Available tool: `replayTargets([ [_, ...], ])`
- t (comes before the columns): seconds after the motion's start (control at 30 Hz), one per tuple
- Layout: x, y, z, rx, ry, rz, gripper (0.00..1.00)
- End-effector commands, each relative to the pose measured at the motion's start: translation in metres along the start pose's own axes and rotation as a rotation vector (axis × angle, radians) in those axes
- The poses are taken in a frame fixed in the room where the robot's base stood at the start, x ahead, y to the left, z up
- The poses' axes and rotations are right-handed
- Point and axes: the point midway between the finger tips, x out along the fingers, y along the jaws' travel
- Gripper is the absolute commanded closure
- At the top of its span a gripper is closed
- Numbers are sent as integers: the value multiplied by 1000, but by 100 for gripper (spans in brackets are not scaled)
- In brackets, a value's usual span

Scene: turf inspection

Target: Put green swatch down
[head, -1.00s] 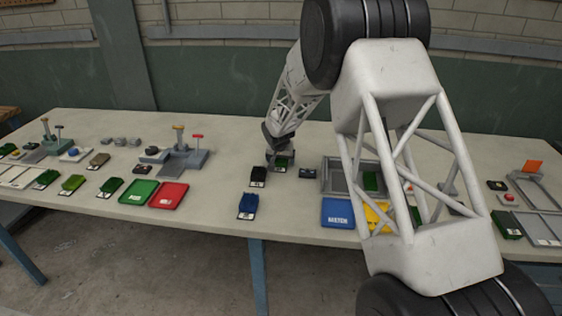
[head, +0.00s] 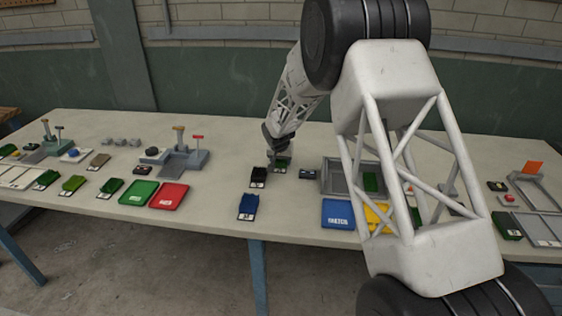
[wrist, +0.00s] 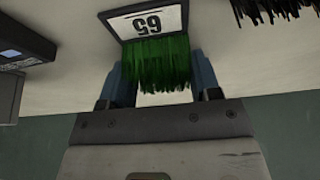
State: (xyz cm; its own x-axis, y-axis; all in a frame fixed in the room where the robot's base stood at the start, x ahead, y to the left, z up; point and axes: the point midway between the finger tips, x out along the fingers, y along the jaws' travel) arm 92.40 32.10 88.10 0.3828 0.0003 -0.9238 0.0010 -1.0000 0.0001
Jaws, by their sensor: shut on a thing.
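The green swatch (wrist: 155,62) has green bristles and a white label reading 65, which appears upside down in the wrist view. My gripper (wrist: 160,92) is shut on it, with a blue finger on each side of the bristles. In the head view the green swatch (head: 283,164) is under my gripper (head: 279,158), at or just above the table (head: 225,150). I cannot tell whether it touches the table.
A black swatch (head: 258,177) lies close to the left and a blue swatch (head: 248,207) nearer the front. A small dark device (head: 308,174) and a grey tray (head: 327,180) stand to the right. A blue tray (head: 338,214) is at front right. Bare table lies left.

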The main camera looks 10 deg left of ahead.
Motion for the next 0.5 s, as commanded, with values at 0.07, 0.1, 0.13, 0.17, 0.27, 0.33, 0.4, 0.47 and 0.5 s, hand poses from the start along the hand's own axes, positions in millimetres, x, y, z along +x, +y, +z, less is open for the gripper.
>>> replayTargets([
  [0.07, -1, 0, 0, 0, 0, 0, 68],
  [0.1, -1, 0, -1, 0, 0, 0, 68],
  [0.13, -2, 0, -1, 0, 0, 0, 68],
  [0.17, -3, 0, -1, 0, 1, 0, 68],
  [0.27, -7, 0, -3, 0, 1, -1, 68],
  [0.33, -12, 0, -5, 1, 1, -1, 68],
  [0.4, -19, 0, -8, 2, 1, 0, 68],
  [0.47, -25, 0, -11, 2, 1, -1, 68],
  [0.5, -31, 0, -13, 1, 2, -1, 68],
])
